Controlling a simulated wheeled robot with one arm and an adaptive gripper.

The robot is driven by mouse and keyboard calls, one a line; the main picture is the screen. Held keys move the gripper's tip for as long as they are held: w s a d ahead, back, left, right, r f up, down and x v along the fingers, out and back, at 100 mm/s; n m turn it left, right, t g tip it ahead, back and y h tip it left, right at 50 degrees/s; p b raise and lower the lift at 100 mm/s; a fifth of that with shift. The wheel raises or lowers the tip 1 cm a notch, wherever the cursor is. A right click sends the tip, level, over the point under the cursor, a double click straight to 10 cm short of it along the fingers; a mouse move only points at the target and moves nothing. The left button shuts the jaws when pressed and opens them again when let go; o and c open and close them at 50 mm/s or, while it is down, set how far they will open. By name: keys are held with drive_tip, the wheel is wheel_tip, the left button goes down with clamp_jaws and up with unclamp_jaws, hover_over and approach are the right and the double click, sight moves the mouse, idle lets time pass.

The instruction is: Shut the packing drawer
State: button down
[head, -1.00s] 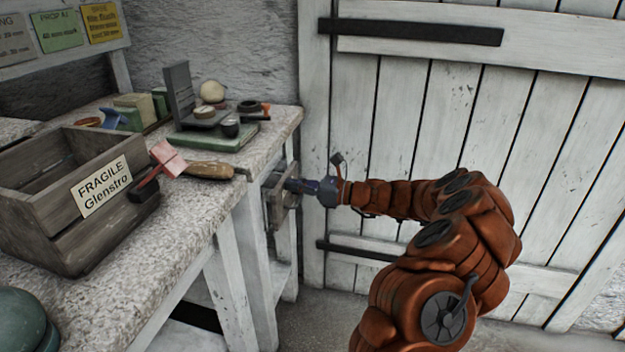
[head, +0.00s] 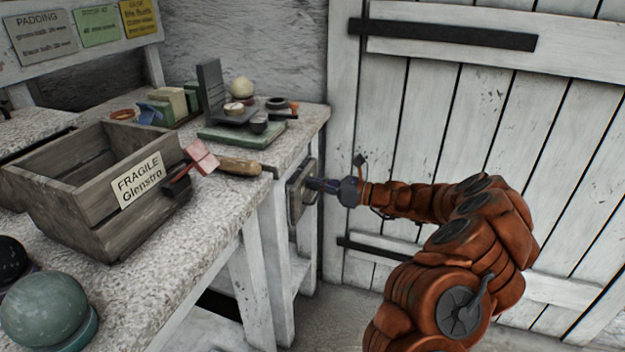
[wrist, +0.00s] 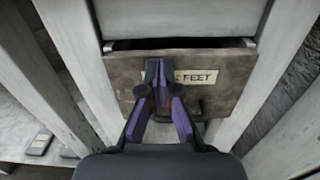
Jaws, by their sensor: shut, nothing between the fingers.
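The packing drawer (head: 300,192) is a grey-brown wooden front under the far end of the bench, between white legs. In the wrist view its front (wrist: 225,92) carries a cream label reading "FEET", partly hidden by my fingers, and a dark handle (wrist: 190,110). A thin dark gap shows along its top edge. My gripper (head: 312,184) is shut and empty, its fingertips at the drawer front. In the wrist view the purple-sided fingers (wrist: 158,68) lie over the label's left part; whether they touch the front is hard to tell.
On the bench stand a wooden crate (head: 85,215) marked FRAGILE, a brush (head: 240,167), a green board (head: 240,137) with small items, and a green sphere (head: 45,310). A white plank door (head: 440,110) stands behind my arm.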

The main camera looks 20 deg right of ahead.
drive_tip(key=p+v, duration=0.2)
drive_tip(key=v, duration=1.1)
drive_tip(key=shift+d, duration=0.15)
drive_tip(key=s+a+r+n+g+y+p, duration=0.1)
drive_tip(key=s+a+r+n+g+p, duration=0.35)
drive_tip(key=a+r, duration=0.55)
drive_tip(key=s+a+r+n+g+p, duration=0.2)
drive_tip(key=a+r+n+g+p, duration=0.4)
drive_tip(key=a, duration=0.6)
drive_tip(key=s+a+r+n+g+h+p, duration=0.1)
drive_tip(key=s+a+r+n+h+p, duration=0.1)
drive_tip(key=s+a+r+n, duration=0.3)
drive_tip(key=s+a+r+n+g+h+p, duration=0.2)
drive_tip(key=s+a+n+p, duration=0.1)
drive_tip(key=s, duration=0.5)
drive_tip(key=s+d+r+n+h+p, duration=0.3)
drive_tip(key=s+d+h+p, duration=0.2)
drive_tip(key=s, duration=0.4)
drive_tip(key=s+d+r+n+h+p, duration=0.3)
drive_tip(key=s+d+n+h+p, duration=0.1)
drive_tip(key=s, duration=0.6)
drive_tip(key=d+h+p, duration=0.1)
drive_tip(key=p, duration=0.1)
drive_tip(key=shift+s+r+h+p, duration=0.25)
drive_tip(key=shift+r+h+p, duration=0.05)
drive_tip(key=shift+r+h, duration=0.1)
